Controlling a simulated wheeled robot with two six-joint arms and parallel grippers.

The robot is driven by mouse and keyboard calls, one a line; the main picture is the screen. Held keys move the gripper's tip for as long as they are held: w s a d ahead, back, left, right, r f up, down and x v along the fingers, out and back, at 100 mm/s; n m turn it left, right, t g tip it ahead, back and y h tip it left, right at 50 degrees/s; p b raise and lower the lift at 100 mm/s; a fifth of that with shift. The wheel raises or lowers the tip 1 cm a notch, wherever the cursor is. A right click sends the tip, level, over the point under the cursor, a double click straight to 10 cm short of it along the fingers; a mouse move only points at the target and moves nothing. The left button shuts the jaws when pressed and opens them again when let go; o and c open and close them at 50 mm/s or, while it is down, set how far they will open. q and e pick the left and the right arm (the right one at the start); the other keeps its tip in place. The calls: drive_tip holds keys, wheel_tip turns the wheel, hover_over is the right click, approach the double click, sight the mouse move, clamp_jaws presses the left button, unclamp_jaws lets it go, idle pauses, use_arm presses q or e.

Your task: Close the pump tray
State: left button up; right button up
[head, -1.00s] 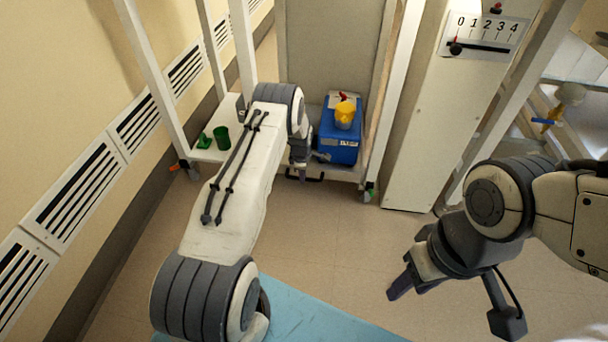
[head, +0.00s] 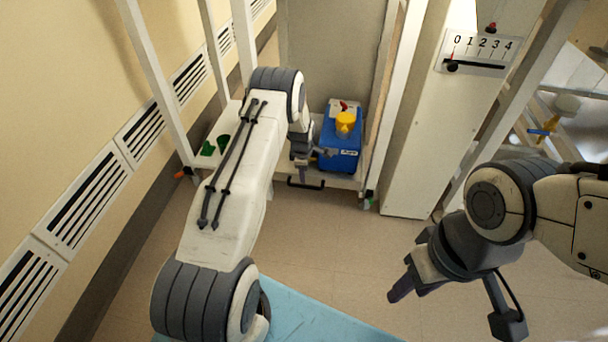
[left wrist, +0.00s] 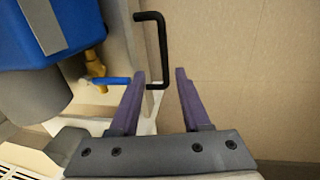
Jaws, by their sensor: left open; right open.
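The pump tray (head: 342,181) is a pale, low tray in the white frame, carrying a blue pump box (head: 341,150) with a yellow top. Its black bar handle (head: 306,185) is on the front face. In the left wrist view the handle (left wrist: 163,50) stands out from the tray front, beyond my fingertips. My left gripper (head: 303,173) is open and empty just at the handle. In its wrist view the jaws (left wrist: 162,74) are apart, with the handle's near end close to the left fingertip; contact cannot be told. My right gripper (head: 402,288) is open, over the floor.
A blue-levered brass valve (left wrist: 100,78) sits beside the left finger. Green items (head: 215,146) lie on the shelf at left, partly behind my left arm. A white post with a 0–4 scale (head: 480,52) stands right. The floor (head: 350,245) in front is clear.

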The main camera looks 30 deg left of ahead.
use_arm(q)
drive_tip(key=r, duration=0.2)
drive_tip(key=r+p, duration=0.1)
drive_tip(key=shift+s+d+r, duration=0.1)
drive_tip(key=shift+s+r, duration=0.1)
drive_tip(key=shift+s, duration=0.1)
drive_tip(key=s+d+r+m+h+p, duration=0.1)
drive_tip(key=s+d+r+m, duration=0.4)
drive_tip(key=d+r, duration=0.55)
drive_tip(key=s+d+r+m, duration=0.4)
drive_tip(key=d+r+m, duration=0.3)
drive_tip(key=d+r, duration=0.35)
drive_tip(key=s+d+r+m+g+p, duration=0.1)
drive_tip(key=s+d+r+m, duration=0.25)
drive_tip(key=s, duration=0.35)
drive_tip(key=s+d+r+m, duration=0.3)
drive_tip(key=s+r+m, duration=0.15)
drive_tip(key=s, duration=0.25)
drive_tip(key=s+r+m+g, duration=0.15)
drive_tip(key=s+m, duration=0.25)
drive_tip(key=s, duration=0.4)
drive_tip(key=s+r+m, duration=0.2)
drive_tip(key=s+m, duration=0.2)
drive_tip(key=s, duration=0.4)
wheel_tip(320, 180, up, 38)
drive_tip(key=a+p, duration=0.1)
drive_tip(key=p, duration=3.8)
drive_tip(key=shift+r+h, duration=0.15)
drive_tip(key=shift+h, duration=0.15)
